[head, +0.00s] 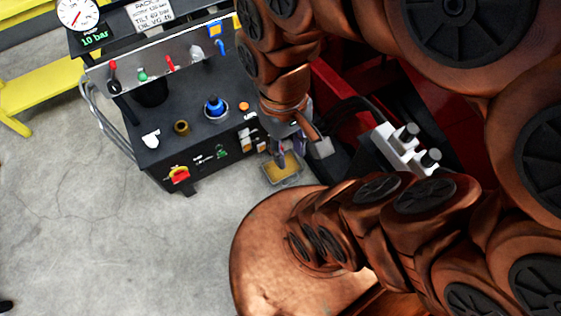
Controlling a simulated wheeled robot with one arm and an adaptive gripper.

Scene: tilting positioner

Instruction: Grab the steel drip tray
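A small rectangular tray with a thin grey rim (296,182) and a yellowish inside sits low beside the front right corner of the dark control cabinet; it looks like the steel drip tray. My gripper (282,160) hangs down from my copper-coloured arm over the tray's far edge. Its fingers are small and dark purple and partly overlap the tray's far side in the picture. I cannot tell whether they touch the rim or whether they are closed. The tray's far edge is partly hidden by the gripper.
The dark cabinet (180,135) with knobs, coloured levers and a pressure gauge (77,14) stands left of my gripper. A white block with black knobs (405,150) and red machinery (335,90) are to the right. Open grey floor (90,230) lies at the left front.

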